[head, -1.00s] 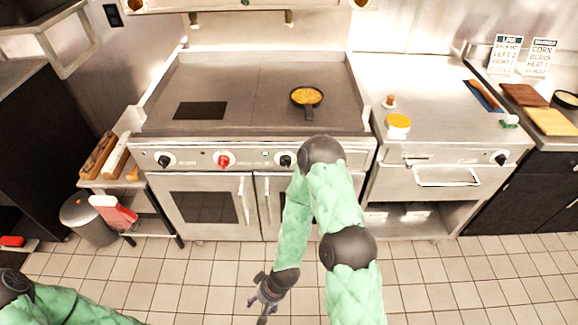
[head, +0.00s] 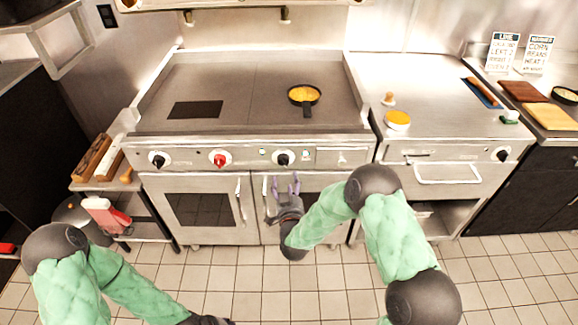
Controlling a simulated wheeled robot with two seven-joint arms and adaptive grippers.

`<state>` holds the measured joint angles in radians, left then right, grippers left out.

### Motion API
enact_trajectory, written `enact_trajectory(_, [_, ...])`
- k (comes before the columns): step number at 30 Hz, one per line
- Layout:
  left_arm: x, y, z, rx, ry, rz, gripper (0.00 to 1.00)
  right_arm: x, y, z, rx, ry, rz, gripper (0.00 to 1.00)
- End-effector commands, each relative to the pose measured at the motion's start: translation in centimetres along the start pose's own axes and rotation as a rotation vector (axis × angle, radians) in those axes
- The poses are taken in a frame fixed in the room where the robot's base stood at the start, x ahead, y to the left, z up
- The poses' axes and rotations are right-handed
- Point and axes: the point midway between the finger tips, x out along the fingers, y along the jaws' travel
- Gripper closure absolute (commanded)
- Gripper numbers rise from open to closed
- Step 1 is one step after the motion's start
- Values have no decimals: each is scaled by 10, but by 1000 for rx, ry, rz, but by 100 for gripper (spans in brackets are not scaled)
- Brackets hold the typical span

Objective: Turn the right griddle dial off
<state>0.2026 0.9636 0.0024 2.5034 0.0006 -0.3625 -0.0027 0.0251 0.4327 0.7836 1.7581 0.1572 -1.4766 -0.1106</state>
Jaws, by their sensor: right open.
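The griddle (head: 240,75) stands at the back left, with a row of dials on its front panel. The right griddle dial (head: 284,159) is black with a white mark on a pale round plate. A red dial (head: 219,159) sits in the middle and a black left dial (head: 158,160) at the left. My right gripper (head: 285,181) is open and empty, just below the right dial, fingers pointing up toward it; they look apart from it. My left gripper (head: 212,320) is low at the bottom edge, mostly cut off, so its jaws cannot be made out.
A black pan (head: 306,108) with yellow food sits on the griddle. The counter (head: 440,120) at right holds a yellow-topped jar (head: 397,119) and has its own dial (head: 502,155). Oven doors with handles (head: 240,204) are below the panel.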

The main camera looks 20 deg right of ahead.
Motion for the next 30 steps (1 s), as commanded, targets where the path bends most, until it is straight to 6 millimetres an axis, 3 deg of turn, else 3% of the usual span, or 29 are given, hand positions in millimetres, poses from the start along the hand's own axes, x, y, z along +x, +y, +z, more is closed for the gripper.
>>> enact_trajectory(9, [19, -7, -1, 0, 0, 0, 52, 56, 2, 4, 0, -1, 1, 33])
enact_trajectory(15, [27, -10, -1, 0, 0, 0, 52, 82, 1, 4, 0, -4, 0, 33])
enact_trajectory(29, [29, -10, -1, 0, 0, 0, 52, 93, 1, 2, 0, -5, 0, 33])
enact_trajectory(30, [29, -10, -1, 0, 0, 0, 52, 93, 1, 2, 0, -5, 0, 42])
